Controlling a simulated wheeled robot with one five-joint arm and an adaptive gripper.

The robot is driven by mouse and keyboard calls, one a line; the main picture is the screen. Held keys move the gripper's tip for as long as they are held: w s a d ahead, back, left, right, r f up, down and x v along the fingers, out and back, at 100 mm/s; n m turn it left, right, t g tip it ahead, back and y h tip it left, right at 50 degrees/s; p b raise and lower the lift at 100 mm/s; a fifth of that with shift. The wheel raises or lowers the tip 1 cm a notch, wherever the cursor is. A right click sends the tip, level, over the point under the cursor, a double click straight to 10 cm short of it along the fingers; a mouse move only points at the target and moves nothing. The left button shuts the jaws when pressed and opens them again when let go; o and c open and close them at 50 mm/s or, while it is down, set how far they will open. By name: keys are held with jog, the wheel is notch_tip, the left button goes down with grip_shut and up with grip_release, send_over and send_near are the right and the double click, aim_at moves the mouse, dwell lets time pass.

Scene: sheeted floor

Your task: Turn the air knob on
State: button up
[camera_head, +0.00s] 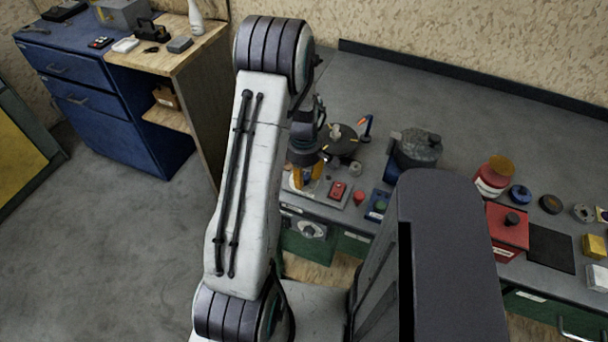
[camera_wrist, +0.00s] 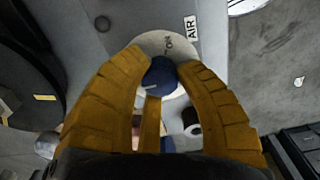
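The air knob (camera_wrist: 161,76) is dark blue and round, on a pale round plate (camera_wrist: 152,43) with the letters "ON" partly showing. A white label reading "AIR" (camera_wrist: 191,27) is beside it in the wrist view. My gripper (camera_wrist: 163,66) has yellow-orange fingers that reach down on both sides of the knob, and their tips appear to press against it. The lower part of the knob's plate is hidden by the fingers. In the head view my gripper (camera_head: 303,178) is low at the left part of the bench, and the knob is hidden there.
The grey bench (camera_head: 450,100) carries a red button box (camera_head: 338,191), a blue box with a green button (camera_head: 377,206), a dark round machine (camera_head: 416,148) and a red box (camera_head: 508,226). A blue cabinet (camera_head: 75,85) stands at the left with free floor before it.

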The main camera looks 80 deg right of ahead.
grip_shut()
jog(key=shift+f+m+b, duration=0.1)
jog(key=shift+m+b, duration=0.25)
jog(key=shift+m, duration=0.05)
jog(key=shift+m+b, duration=0.45)
jog(key=shift+m, duration=0.15)
jog(key=m+b, duration=0.1)
jog(key=m, duration=0.1)
jog(key=shift+f+m+b, duration=0.1)
jog(key=shift+m+b, duration=0.2)
jog(key=m+b, duration=0.2)
jog(key=m, duration=0.4)
jog(key=shift+a+b, duration=0.1)
jog(key=shift+b, duration=0.3)
jog(key=m+b, duration=0.2)
jog(key=m, duration=0.4)
jog(key=shift+m, duration=0.4)
jog(key=m+b, duration=0.1)
jog(key=m, duration=0.5)
jog(key=shift+m, duration=0.4)
